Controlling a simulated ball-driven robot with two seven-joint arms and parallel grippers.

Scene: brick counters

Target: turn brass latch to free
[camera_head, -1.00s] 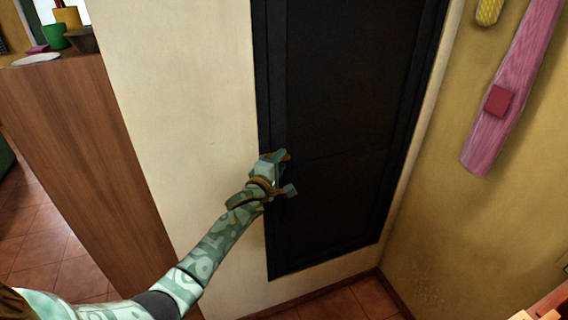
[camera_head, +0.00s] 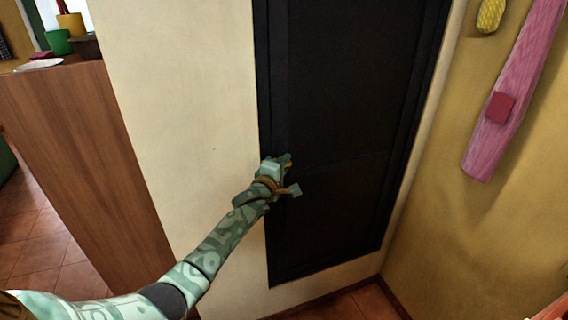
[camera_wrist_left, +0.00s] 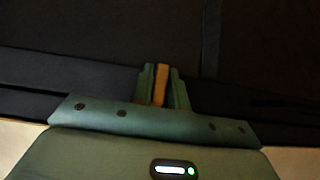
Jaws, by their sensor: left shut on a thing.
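The brass latch (camera_wrist_left: 161,85) shows in the left wrist view as a narrow orange-brown bar between my fingers. My left gripper (camera_wrist_left: 160,88) is shut on it, with a green finger on each side. In the head view my left gripper (camera_head: 288,174) is at the left frame edge of the black door panel (camera_head: 345,110). A small orange bit of the latch (camera_head: 288,164) shows by the upper finger there; the rest is hidden by the gripper. My right gripper is not in view.
A cream wall (camera_head: 180,110) surrounds the black door. A wooden cabinet (camera_head: 85,170) stands at the left with a green cup (camera_head: 58,42) and a plate (camera_head: 40,64) on top. A pink board (camera_head: 513,90) hangs on the yellow wall at the right. Tiled floor lies below.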

